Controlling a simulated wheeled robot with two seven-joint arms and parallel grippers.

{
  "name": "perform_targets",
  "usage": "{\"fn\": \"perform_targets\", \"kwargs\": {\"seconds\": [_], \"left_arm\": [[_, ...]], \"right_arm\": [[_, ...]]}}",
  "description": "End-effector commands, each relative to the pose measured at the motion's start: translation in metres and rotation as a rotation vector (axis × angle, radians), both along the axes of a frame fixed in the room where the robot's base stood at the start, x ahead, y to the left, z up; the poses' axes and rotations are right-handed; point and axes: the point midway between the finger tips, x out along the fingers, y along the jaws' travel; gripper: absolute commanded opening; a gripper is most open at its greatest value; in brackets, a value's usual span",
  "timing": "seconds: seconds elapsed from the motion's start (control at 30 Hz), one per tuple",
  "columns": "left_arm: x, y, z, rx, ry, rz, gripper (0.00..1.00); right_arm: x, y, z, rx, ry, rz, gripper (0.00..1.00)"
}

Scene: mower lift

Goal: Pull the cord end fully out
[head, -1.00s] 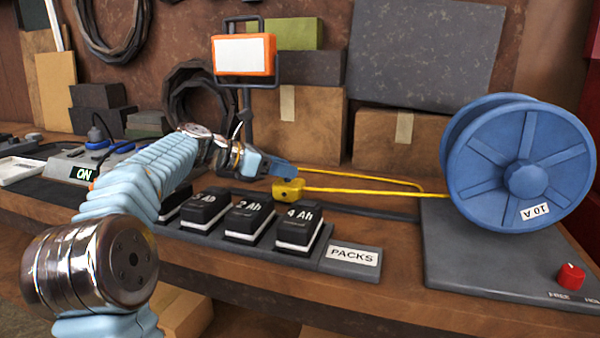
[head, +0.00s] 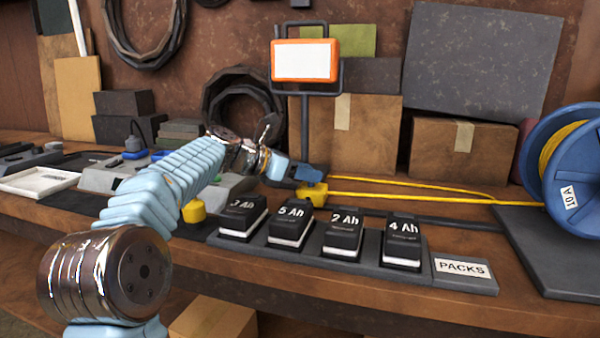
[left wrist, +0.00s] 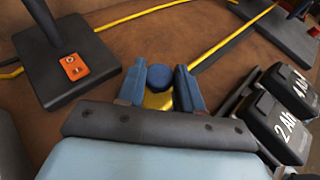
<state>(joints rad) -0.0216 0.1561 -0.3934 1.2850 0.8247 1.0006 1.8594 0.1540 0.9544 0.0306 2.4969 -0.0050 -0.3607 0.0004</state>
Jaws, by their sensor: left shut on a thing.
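The yellow cord (head: 400,198) runs across the bench from the blue reel (head: 556,190) at the right to a yellow cord end (head: 312,194). My left gripper (head: 300,178) is shut on the cord end, just behind the row of battery packs. In the left wrist view the gripper's blue fingers (left wrist: 160,90) stand on either side of the cord end's blue round part (left wrist: 160,77), with its yellow body (left wrist: 158,100) below. The cord also shows in the left wrist view (left wrist: 222,44). My right gripper is not in view.
Several battery packs (head: 343,232) sit in a dark tray labelled PACKS (head: 462,268) along the front edge. Grey power units (head: 110,178) and a white tray (head: 40,182) lie left.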

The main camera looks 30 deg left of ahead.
Motion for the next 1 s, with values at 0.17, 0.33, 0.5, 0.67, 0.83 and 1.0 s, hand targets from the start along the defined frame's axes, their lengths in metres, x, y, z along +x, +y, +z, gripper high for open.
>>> {"fn": "perform_targets", "kwargs": {"seconds": [0.17, 0.33, 0.5, 0.67, 0.83, 1.0], "left_arm": [[-0.001, 0.006, -0.001, 0.006, 0.001, 0.011, 0.0], [-0.001, 0.006, -0.001, 0.007, 0.0, 0.012, 0.49], [-0.001, 0.005, 0.0, 0.006, 0.0, 0.009, 0.58], [-0.001, 0.004, 0.0, 0.005, -0.001, 0.008, 0.58], [-0.012, 0.011, 0.006, 0.004, -0.002, 0.008, 0.58], [-0.043, 0.03, 0.022, 0.004, -0.004, 0.011, 0.58]], "right_arm": [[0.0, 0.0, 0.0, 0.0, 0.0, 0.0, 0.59], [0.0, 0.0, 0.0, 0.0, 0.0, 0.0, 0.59], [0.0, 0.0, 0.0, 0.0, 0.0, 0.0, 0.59], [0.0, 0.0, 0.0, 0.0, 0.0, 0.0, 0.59], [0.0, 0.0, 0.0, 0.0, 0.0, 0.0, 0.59], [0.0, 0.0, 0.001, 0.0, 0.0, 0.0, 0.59]]}}
